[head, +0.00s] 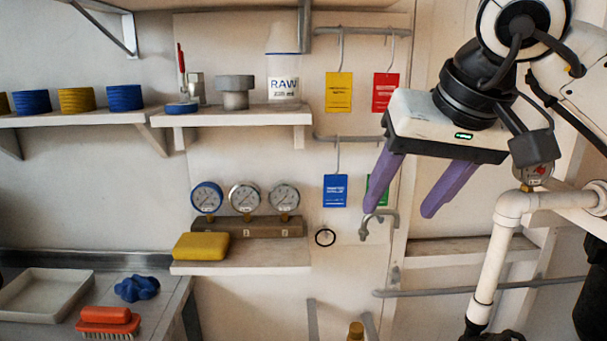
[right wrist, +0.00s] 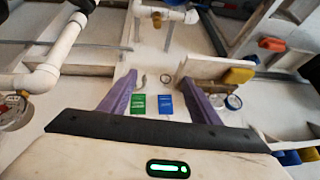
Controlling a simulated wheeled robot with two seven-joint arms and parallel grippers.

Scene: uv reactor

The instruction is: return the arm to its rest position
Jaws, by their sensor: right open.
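My right gripper (head: 402,208) hangs from the right arm in the upper right of the head view, with its two purple fingers pointing down and spread apart. Nothing is between the fingers. It is in front of the wall panel, and its left finger partly covers the green tag (head: 377,188). In the right wrist view both purple fingers (right wrist: 162,100) show apart, with the green tag (right wrist: 138,105) and the blue tag (right wrist: 165,104) beyond them. My left gripper is in neither view.
White pipe (head: 492,265) stands close below and right of the right gripper. Yellow (head: 339,92), red (head: 385,92) and blue (head: 335,190) tags hang left of it. A shelf (head: 240,262) holds gauges and a yellow sponge (head: 200,246). A tray (head: 45,295) lies on the counter.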

